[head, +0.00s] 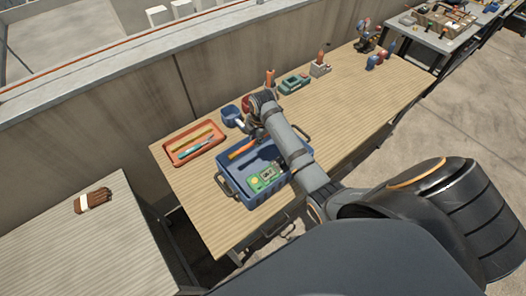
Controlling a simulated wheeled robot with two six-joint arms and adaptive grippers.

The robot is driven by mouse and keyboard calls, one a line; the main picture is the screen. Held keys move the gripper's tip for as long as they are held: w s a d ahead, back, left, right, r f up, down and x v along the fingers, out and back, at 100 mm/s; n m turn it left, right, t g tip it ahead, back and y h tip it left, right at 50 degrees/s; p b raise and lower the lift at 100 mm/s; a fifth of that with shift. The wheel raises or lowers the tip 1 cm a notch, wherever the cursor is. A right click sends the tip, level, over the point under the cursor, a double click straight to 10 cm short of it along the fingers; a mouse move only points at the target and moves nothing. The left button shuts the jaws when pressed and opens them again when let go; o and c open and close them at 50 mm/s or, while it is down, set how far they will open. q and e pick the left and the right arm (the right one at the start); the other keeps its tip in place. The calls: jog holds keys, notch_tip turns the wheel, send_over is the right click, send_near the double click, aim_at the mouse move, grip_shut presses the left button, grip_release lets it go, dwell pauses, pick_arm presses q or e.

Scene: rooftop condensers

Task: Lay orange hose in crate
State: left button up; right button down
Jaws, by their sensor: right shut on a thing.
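The crate is a blue open box with dark side handles (232,188) on the wooden table. My right gripper (256,134) comes down over the crate's far side, partly hidden by its own arm. It is shut on the orange hose (241,149), a short orange piece that shows left of the fingers. The hose is over the far left part of the crate; I cannot tell whether it touches the crate. A green device with a yellow round part (263,179) lies inside the crate near the front. My left gripper is not in view.
An orange tray (176,160) with long tools stands left of the crate. A blue cup (231,115), a green case (294,83) and other small items line the table's back. The table's right half is mostly clear.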

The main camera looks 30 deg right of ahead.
jog(key=shift+w+f+b, duration=0.15)
jog(key=shift+f+b, duration=0.2)
jog(key=shift+f, duration=0.35)
jog(key=shift+w+f, duration=0.1)
jog(key=shift+w, duration=0.15)
send_over(255, 158)
jog(key=f, duration=0.3)
jog(key=f+p, duration=0.1)
jog(key=f, duration=0.1)
jog(key=shift+s+f, duration=0.15)
jog(key=shift+s, duration=0.25)
jog(key=shift+w+f, duration=0.1)
jog(key=shift+f, duration=0.35)
notch_tip(255, 158, down, 3)
jog(key=shift+f, duration=0.2)
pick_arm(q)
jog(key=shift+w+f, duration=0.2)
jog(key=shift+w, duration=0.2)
pick_arm(e)
jog(key=shift+f, duration=0.1)
